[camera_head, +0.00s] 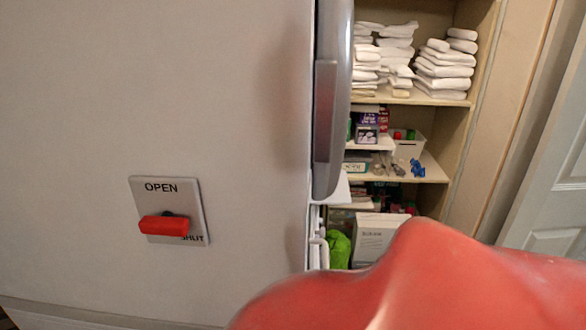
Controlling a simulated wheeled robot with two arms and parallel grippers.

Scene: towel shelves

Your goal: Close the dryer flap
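A small plate (191,194) is fixed on a large pale panel at the left. It reads OPEN at the top and SHUT at the bottom. A red lever (163,225) sticks out in front of the plate and lies roughly level, its left end just past the plate's left edge. It covers part of the lower half of the plate, just beside the word SHUT. I cannot tell from this whether the flap itself is open or shut. Neither of my grippers is in view, and nothing touches the lever.
The pale panel (90,100) fills the left half. A grey rounded upright part (333,90) stands at its right edge. Behind are shelves (440,101) with folded white towels (445,70), boxes and bottles. A white door (560,200) is at the far right. The lower right is blocked close up.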

